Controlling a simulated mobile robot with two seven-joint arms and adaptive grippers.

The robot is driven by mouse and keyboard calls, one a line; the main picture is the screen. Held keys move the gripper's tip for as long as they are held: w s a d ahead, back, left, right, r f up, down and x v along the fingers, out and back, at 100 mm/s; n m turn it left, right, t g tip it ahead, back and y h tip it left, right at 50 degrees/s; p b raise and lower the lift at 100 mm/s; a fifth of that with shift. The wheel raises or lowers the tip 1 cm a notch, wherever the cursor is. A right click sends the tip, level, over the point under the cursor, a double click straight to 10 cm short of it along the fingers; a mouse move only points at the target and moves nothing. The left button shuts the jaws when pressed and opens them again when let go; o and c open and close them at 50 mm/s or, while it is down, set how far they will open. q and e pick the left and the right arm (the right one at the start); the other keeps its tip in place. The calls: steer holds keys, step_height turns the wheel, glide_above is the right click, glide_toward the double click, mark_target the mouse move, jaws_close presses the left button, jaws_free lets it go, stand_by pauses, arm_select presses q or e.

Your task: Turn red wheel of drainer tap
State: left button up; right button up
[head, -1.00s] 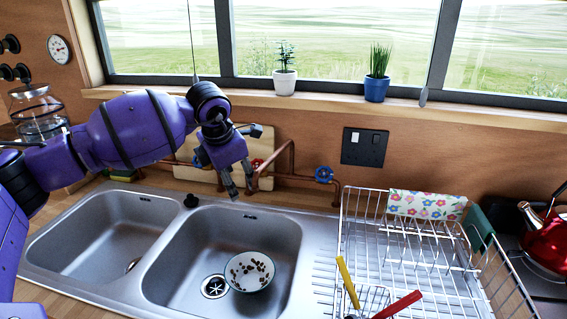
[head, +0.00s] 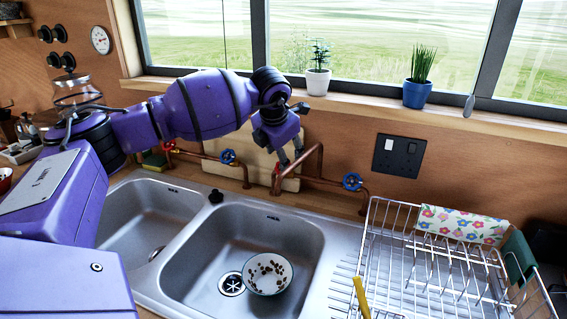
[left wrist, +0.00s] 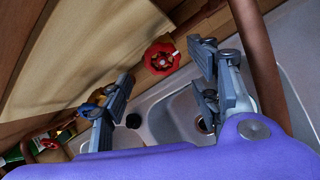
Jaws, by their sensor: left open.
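A red wheel (left wrist: 161,57) with a pale stem shows in the left wrist view, in front of a cream board. It lies beyond my left gripper's fingertips, in the gap between the two fingers, apart from both. In the head view the gripper and the copper pipe hide most of it. My left gripper (head: 291,157) is open and empty, pointing down by the copper pipe (head: 313,160) behind the right sink basin. The blue wheel (head: 352,181) of the same pipework is to its right. My right gripper is not in view.
Another tap stands left, with a red wheel (head: 169,147) and a blue wheel (head: 228,156). A wire dish rack (head: 400,262) stands right of the sink. A bowl (head: 267,274) lies in the right basin (head: 310,235). Two potted plants stand on the sill above.

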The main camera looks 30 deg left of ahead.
arm_select(q)
steer(key=x, duration=0.4)
steer(key=shift+w+a+f, duration=0.1)
steer(key=shift+w+f, duration=0.15)
steer(key=shift+f, duration=0.1)
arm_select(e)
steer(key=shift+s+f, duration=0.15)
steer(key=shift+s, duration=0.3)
arm_select(q)
steer(key=shift+c, duration=0.3)
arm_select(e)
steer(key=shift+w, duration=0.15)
arm_select(q)
steer(key=c, duration=1)
steer(key=n, duration=0.3)
steer(key=shift+s+a+h+p, duration=0.1)
steer(key=shift+h+p, duration=0.2)
steer(key=shift+p, duration=0.1)
steer(key=shift+c, duration=0.2)
steer(key=shift+n, duration=1.1)
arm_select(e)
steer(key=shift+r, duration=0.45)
